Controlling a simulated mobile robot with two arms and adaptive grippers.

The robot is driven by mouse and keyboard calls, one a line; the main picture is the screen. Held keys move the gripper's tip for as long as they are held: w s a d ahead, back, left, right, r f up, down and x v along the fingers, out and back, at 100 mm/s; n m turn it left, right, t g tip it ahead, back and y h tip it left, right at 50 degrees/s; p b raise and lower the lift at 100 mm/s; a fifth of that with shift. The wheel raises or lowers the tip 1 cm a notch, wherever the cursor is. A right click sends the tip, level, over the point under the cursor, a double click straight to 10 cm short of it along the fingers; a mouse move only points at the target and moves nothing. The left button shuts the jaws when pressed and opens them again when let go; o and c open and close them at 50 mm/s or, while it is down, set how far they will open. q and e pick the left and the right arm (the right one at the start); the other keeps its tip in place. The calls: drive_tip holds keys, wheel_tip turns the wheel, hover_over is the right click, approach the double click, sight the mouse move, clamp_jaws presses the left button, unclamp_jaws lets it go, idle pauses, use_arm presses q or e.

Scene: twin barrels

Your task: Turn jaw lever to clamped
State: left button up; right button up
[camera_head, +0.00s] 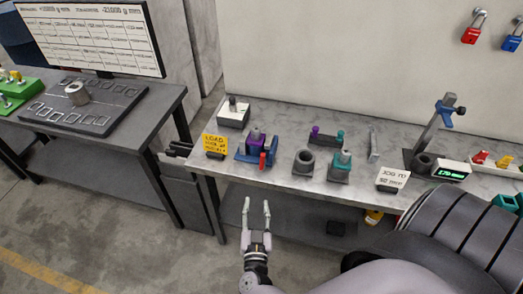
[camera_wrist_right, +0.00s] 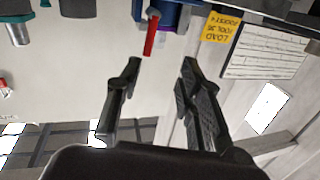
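A red jaw lever (camera_head: 262,162) hangs on the front of a blue clamp fixture (camera_head: 270,146) on the bench, beside a purple piece (camera_head: 256,141). In the right wrist view the red lever (camera_wrist_right: 151,33) shows at the top, with part of the blue fixture (camera_wrist_right: 174,15) behind it. My right gripper (camera_head: 257,207) is open and empty, in front of the bench's front edge and apart from the lever. Its two fingers (camera_wrist_right: 160,80) stand wide apart in the wrist view, with the lever beyond the gap between them. My left gripper is in neither view.
A yellow load card (camera_head: 214,144) stands left of the fixture. A dark ring on a block (camera_head: 303,163) and a teal-topped holder (camera_head: 340,166) stand to its right, with a white card (camera_head: 392,179) further right.

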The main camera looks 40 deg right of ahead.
sight(262, 162)
drive_tip(key=shift+m+h, duration=0.4)
drive_tip(key=b+x, duration=0.1)
drive_tip(key=x, duration=0.5)
drive_tip(key=b+x, duration=0.2)
drive_tip(key=x, duration=0.4)
drive_tip(key=d+r+b+x, duration=0.1)
drive_tip(key=b+x, duration=0.1)
drive_tip(key=x, duration=0.4)
drive_tip(key=shift+s, duration=0.45)
clamp_jaws()
